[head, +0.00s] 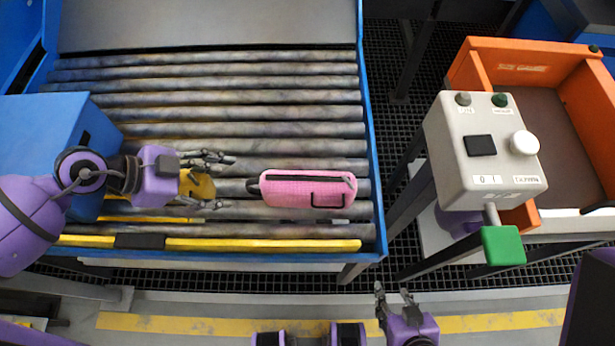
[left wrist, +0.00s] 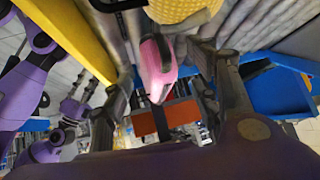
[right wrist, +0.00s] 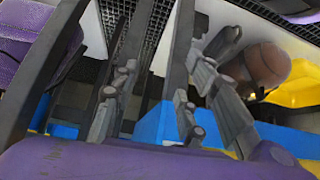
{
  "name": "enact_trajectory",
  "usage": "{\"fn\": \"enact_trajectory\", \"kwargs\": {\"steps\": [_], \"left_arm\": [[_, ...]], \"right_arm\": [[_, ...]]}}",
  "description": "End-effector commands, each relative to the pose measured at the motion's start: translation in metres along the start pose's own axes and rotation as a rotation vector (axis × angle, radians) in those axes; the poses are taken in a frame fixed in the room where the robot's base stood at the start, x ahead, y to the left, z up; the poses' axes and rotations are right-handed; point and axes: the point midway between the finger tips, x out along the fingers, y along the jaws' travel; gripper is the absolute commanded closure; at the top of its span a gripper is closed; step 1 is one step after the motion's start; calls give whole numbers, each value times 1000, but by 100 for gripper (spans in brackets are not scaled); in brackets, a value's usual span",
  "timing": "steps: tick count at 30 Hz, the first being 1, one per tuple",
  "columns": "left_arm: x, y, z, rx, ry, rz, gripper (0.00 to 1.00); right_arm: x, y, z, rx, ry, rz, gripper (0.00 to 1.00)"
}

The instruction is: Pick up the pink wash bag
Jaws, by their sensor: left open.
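The pink wash bag (head: 292,189) lies lengthwise on the conveyor rollers near the right side, with a dark zip and a dark handle loop. My left gripper (head: 222,181) is open and empty just left of the bag's left end, its fingers pointing at it. In the left wrist view the bag (left wrist: 158,66) shows end-on between the open fingers, not gripped. My right gripper (head: 393,291) is open and empty, low in front of the conveyor and well away from the bag.
A yellow textured thing (head: 197,184) lies partly hidden under my left gripper. A yellow rail (head: 262,245) runs along the near edge. A blue box (head: 45,125) stands left. A grey control box (head: 487,150) and an orange tray (head: 520,62) stand right. The far rollers are clear.

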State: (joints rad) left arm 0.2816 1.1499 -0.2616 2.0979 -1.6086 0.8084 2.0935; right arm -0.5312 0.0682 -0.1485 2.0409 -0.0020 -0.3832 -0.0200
Motion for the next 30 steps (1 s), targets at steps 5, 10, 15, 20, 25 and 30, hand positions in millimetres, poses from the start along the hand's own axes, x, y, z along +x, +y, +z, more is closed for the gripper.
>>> {"fn": "enact_trajectory", "kwargs": {"steps": [5,10,15,20,25,30], "left_arm": [[20,0,1,-2,-5,1,45],[42,2,1,-3,-3,1,45],[66,3,2,-2,-2,0,45],[74,3,3,-2,-4,0,45],[74,3,3,-2,-4,0,45],[74,3,3,-2,-4,0,66]], "right_arm": [[-3,4,10,-5,-17,5,60],[-4,5,18,-6,-30,6,60],[-2,3,18,-6,-28,4,60],[1,2,13,-6,-19,1,60],[4,0,7,-6,-9,-1,60],[4,0,6,-5,-7,-2,60]]}}
